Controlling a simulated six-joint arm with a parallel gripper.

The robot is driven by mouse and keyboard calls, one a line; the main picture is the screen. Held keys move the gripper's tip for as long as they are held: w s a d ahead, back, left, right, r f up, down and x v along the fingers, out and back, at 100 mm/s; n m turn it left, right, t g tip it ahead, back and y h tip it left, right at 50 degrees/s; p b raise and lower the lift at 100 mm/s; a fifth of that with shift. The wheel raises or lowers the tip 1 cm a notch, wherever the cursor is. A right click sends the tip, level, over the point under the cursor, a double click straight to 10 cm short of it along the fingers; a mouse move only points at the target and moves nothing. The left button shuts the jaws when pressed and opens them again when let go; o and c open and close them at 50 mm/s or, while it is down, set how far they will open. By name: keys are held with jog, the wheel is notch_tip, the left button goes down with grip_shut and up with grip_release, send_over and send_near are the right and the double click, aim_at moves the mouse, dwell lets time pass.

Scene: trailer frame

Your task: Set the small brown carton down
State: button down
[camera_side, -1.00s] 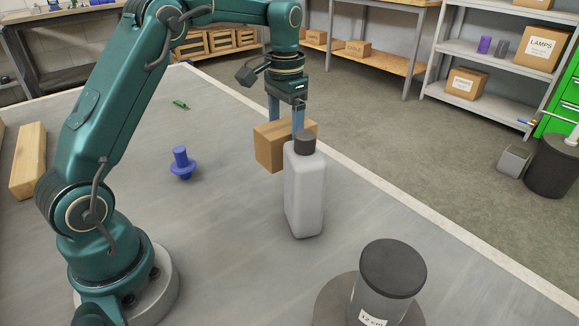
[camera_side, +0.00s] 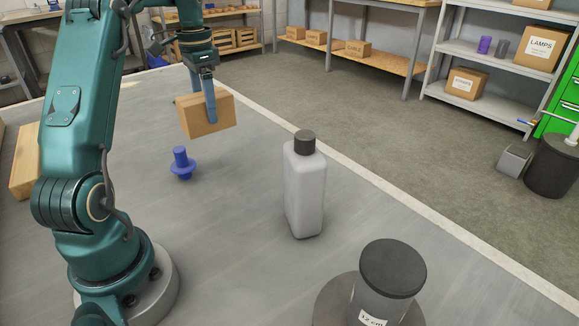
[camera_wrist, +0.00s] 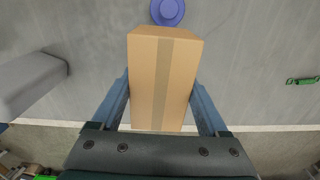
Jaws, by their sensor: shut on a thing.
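The small brown carton (camera_side: 207,118) is held in my gripper (camera_side: 205,100), with one blue finger on its near side. The carton looks raised above the grey table, beyond the blue flanged peg in the side view. In the wrist view the carton (camera_wrist: 163,80) fills the middle, with a tape strip along its length. The two blue fingers of my gripper (camera_wrist: 161,100) press on its left and right sides. The carton's underside and the surface right below it are hidden.
The blue flanged peg (camera_side: 182,164) stands on the table (camera_side: 235,215). A grey bottle with a dark cap (camera_side: 305,190) stands right of it. A dark-lidded canister (camera_side: 388,285) is at the front. A wooden block (camera_side: 25,165) lies left. A small green item (camera_wrist: 302,80) lies on the table.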

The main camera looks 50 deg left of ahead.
jog(key=shift+s+a, duration=0.4)
jog(key=shift+a, duration=0.1)
jog(key=shift+n, duration=0.3)
jog(key=w+d+f, duration=0.2)
jog(key=w, duration=0.1)
jog(key=w+d+f, duration=0.2)
jog(key=w, duration=0.1)
jog(key=w+d+f, duration=0.2)
jog(key=w+f, duration=0.1)
jog(key=shift+w, duration=0.2)
jog(key=shift+f, duration=1.95)
jog(key=shift+f, duration=0.1)
